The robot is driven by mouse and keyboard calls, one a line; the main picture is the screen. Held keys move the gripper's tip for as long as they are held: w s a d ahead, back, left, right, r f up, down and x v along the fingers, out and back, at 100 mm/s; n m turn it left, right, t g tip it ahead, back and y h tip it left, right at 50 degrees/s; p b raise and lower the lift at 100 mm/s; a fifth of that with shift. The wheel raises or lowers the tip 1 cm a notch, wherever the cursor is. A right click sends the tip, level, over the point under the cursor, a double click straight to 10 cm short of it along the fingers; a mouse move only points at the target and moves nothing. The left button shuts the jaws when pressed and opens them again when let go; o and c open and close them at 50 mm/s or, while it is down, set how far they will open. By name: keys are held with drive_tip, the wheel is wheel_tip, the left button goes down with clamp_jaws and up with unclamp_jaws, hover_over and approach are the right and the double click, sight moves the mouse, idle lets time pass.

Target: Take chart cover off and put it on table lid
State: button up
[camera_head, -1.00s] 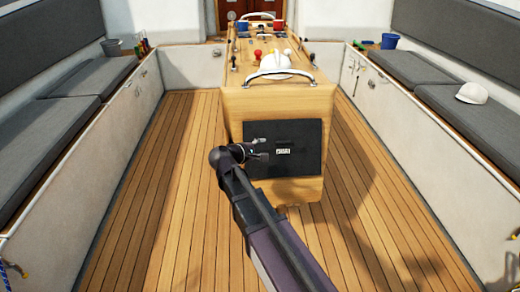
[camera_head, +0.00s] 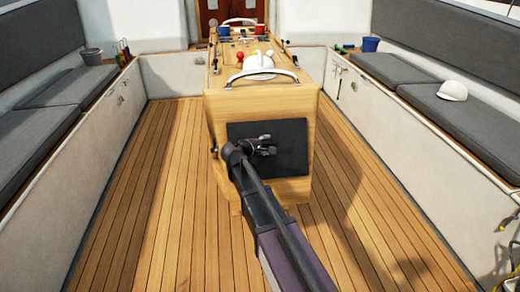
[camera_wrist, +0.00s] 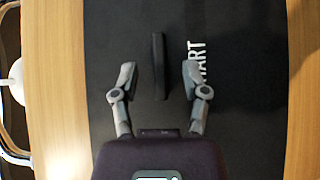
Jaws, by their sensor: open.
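The chart cover (camera_head: 292,148) is a flat black panel on the front face of the wooden table (camera_head: 225,103). It also fills much of the wrist view (camera_wrist: 245,100), where a dark bar handle (camera_wrist: 158,58) stands out from it. White lettering ending in "ART" shows beside the right finger. My gripper (camera_head: 266,146) is in front of the cover. In the wrist view my gripper (camera_wrist: 159,76) is open, with one finger on each side of the handle and visible gaps. The table's top (camera_head: 228,72) is the likely lid; its edges cannot be made out.
A white rail (camera_head: 262,74) and white dome (camera_head: 258,62) stand on the table top, with red and blue cups (camera_head: 260,29) farther back. Cushioned benches line both sides; a white cap (camera_head: 453,91) lies on the right one. Wooden floor is clear beside the table.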

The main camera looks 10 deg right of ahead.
drive_tip(key=shift+x, duration=1)
clamp_jaws()
drive_tip(key=shift+s, duration=0.1)
drive_tip(key=shift+s+r, duration=0.25)
drive_tip(key=shift+s, duration=0.05)
drive_tip(key=shift+s+r, duration=0.1)
drive_tip(key=shift+s, duration=0.1)
drive_tip(key=shift+s+r+p, duration=0.2)
drive_tip(key=shift+s+p, duration=0.1)
drive_tip(key=shift+p, duration=0.1)
drive_tip(key=shift+s+r, duration=0.2)
drive_tip(key=shift+s, duration=0.1)
